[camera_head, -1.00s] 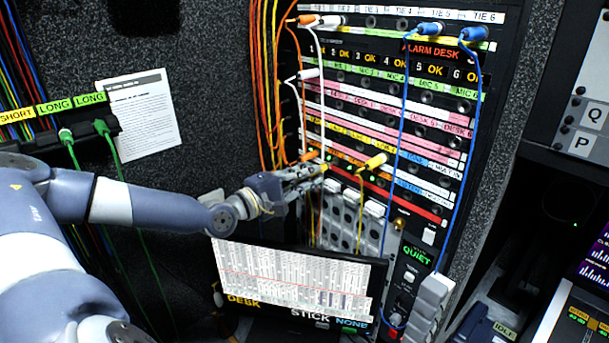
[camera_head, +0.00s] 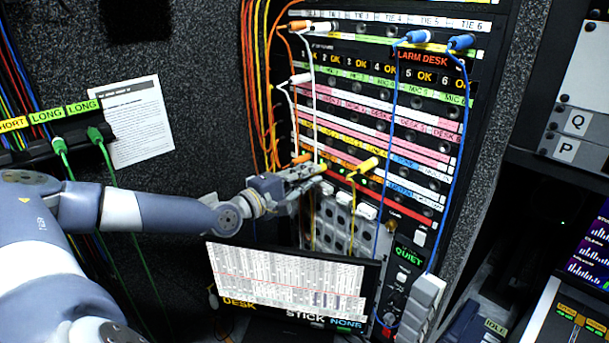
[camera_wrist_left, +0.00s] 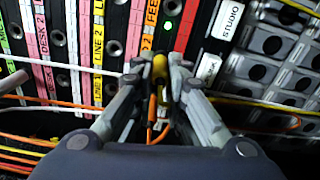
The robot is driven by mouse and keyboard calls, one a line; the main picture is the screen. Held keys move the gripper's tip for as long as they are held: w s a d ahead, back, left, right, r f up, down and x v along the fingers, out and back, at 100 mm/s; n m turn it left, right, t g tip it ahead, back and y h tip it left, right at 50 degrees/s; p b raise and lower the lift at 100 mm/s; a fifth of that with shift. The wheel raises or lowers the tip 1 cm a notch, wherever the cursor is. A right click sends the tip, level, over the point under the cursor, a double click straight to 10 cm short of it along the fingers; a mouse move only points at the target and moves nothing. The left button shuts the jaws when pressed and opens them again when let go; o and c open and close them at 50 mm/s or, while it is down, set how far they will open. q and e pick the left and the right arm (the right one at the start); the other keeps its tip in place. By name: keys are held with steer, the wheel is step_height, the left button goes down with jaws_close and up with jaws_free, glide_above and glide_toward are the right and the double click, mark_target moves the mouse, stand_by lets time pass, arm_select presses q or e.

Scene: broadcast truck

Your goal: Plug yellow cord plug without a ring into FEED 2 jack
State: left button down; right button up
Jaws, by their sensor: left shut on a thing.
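My left gripper (camera_head: 318,176) is at the lower rows of the jack panel (camera_head: 440,150). It is shut on a yellow plug, which shows between the fingertips in the left wrist view (camera_wrist_left: 160,66). The fingers hide much of this plug, and I cannot tell whether its tip is in a jack. A label reading FEED (camera_wrist_left: 152,12) with a 2 below it is just beyond the fingertips. The jack there is hidden. Another yellow plug (camera_head: 367,165) with a yellow cord sits in the panel right of the gripper. I see no clear ring on either plug. My right gripper is out of view.
Orange plugs (camera_head: 299,160), white plugs and blue plugs (camera_head: 461,42) with hanging cords are in the panel. Orange and yellow cords hang close to the gripper. A tilted screen (camera_head: 290,285) stands below my left arm. Green-cord plugs (camera_head: 96,134) hang at the left.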

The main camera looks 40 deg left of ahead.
arm_select(q)
steer(key=shift+w, duration=0.2)
steer(key=shift+w, duration=0.2)
steer(key=c, duration=1.5)
jaws_free()
steer(key=shift+w, duration=0.1)
steer(key=shift+c, duration=0.2)
steer(key=s, duration=1.2)
steer(key=shift+a, duration=0.4)
steer(key=shift+f, duration=0.15)
